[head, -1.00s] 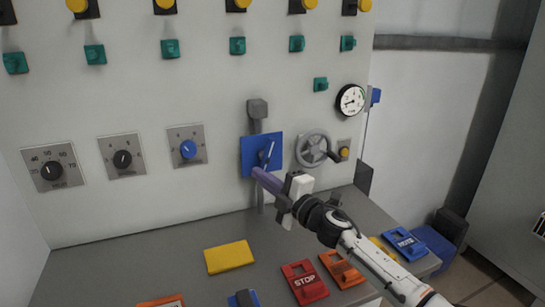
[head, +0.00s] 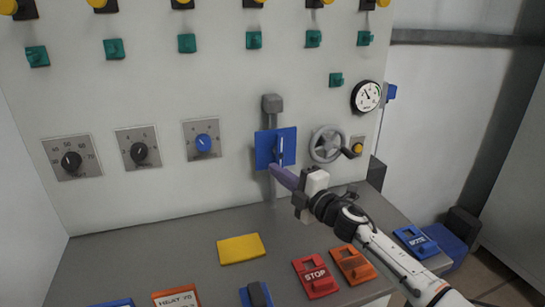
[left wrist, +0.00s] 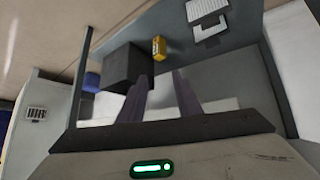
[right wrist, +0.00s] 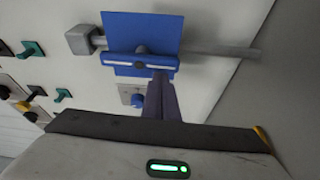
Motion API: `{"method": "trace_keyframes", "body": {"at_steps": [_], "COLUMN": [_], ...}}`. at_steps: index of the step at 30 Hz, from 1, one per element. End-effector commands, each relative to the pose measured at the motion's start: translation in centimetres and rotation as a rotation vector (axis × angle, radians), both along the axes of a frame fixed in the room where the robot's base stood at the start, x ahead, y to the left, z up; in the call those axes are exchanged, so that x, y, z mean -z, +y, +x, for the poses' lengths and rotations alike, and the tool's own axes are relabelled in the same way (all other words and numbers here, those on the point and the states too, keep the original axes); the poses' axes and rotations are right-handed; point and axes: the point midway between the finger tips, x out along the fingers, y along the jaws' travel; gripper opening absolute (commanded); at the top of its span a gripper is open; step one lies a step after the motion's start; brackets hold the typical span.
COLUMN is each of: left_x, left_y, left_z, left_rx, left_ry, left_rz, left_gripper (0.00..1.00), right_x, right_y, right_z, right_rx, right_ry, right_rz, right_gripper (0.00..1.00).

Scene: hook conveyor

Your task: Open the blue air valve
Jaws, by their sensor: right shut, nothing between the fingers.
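The blue air valve is a blue square plate (head: 264,148) on the panel with a blue handle (head: 280,150) that has a pale stripe. The handle stands upright, in line with the grey pipe. In the right wrist view the handle (right wrist: 115,62) runs along the pipe across the blue plate (right wrist: 155,28). My right gripper (head: 274,171) is shut and empty, its fingertips at the lower end of the handle; I cannot tell whether they touch. It also shows in the right wrist view (right wrist: 160,80). My left gripper (left wrist: 162,80) is open and empty, away from the valve.
A grey handwheel (head: 326,144) and a round gauge (head: 366,96) are right of the valve. A blue knob (head: 203,143) is to its left.

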Motion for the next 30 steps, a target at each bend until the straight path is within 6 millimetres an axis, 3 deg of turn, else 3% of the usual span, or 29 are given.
{"method": "trace_keyframes", "body": {"at_steps": [5, 12, 22, 30], "left_x": [-0.1, -0.8, -2.2, -2.3], "left_y": [0.0, -0.1, -0.1, -0.1], "left_z": [0.0, 0.0, 0.0, 0.1], "left_rx": [0.001, 0.001, 0.002, 0.001], "left_ry": [0.000, 0.000, 0.000, -0.001], "left_rz": [-0.001, -0.001, -0.001, 0.000], "left_gripper": [0.31, 0.31, 0.31, 0.31], "right_x": [0.0, -0.4, -0.1, 0.0], "right_y": [0.2, 3.5, -0.7, -2.6], "right_z": [0.0, -1.0, -5.7, -8.4], "right_rx": [0.004, 0.007, 0.010, 0.010], "right_ry": [0.002, 0.002, 0.000, 0.001], "right_rz": [0.000, 0.003, -0.002, 0.000], "right_gripper": [0.00, 0.00, 0.00, 0.00]}}
